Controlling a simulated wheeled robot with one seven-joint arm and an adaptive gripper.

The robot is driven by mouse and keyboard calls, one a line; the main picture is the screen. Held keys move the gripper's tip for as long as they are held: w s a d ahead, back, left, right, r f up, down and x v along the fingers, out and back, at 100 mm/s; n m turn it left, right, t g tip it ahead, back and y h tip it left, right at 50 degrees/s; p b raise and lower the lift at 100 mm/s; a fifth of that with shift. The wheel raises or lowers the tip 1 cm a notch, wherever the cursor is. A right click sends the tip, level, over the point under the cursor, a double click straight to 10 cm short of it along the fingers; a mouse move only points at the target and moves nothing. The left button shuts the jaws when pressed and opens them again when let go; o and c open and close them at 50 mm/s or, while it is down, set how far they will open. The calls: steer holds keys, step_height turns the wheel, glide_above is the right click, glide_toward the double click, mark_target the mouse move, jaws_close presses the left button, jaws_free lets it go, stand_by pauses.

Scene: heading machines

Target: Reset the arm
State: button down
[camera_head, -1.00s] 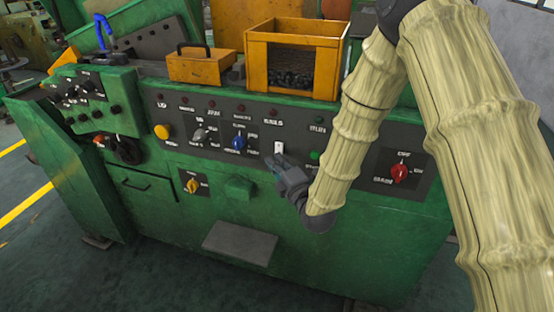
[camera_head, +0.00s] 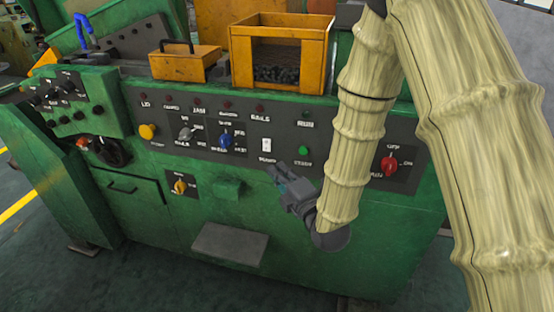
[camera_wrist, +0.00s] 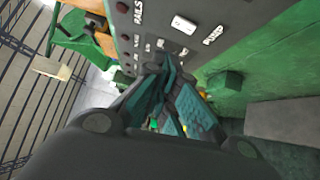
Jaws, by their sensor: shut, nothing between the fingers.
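My gripper (camera_head: 277,174) is in front of the green heading machine (camera_head: 330,235), just below the control panel (camera_head: 215,130). In the wrist view its two teal-padded fingers (camera_wrist: 165,75) come together at the tips with nothing between them. The white pump switch (camera_head: 265,145) is a little above the fingertips; it also shows in the wrist view (camera_wrist: 184,25). The green start button (camera_head: 304,150) is above and right of the gripper. My arm, in a pale ribbed cover, reaches down from the upper right and hides part of the panel.
Blue (camera_head: 225,141) and grey (camera_head: 186,133) selector knobs and a yellow button (camera_head: 147,131) are to the left. A green block (camera_head: 228,189) and a grey plate (camera_head: 230,243) are below. Orange boxes (camera_head: 283,30) stand on top.

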steer(key=s+d+f+m+g+h, duration=0.2)
steer(key=s+d+f+m, duration=0.15)
steer(key=f, duration=0.55)
steer(key=s+d+f+m+g+h, duration=0.25)
steer(key=s+f+m, duration=0.25)
steer(key=f, duration=0.4)
steer(key=s+d+f+m+g+h, duration=0.1)
steer(key=s+d+f+m+g, duration=0.25)
steer(key=f, duration=0.55)
steer(key=s+d+f+m+g+h, duration=0.1)
steer(key=s+d+f+m+g, duration=0.2)
steer(key=s, duration=0.6)
steer(key=s+d+f+m+g+h, duration=0.1)
steer(key=s+d+f+m+g, duration=0.1)
steer(key=s+f+m, duration=0.3)
steer(key=s+d+f+m+g+h, duration=0.1)
steer(key=s+d+f+m+g, duration=0.2)
steer(key=s, duration=1)
step_height(320, 180, down, 2)
steer(key=shift+s+d+f+m+g, duration=0.2)
steer(key=shift+s+d+m+g, duration=0.15)
steer(key=shift+d+m, duration=0.45)
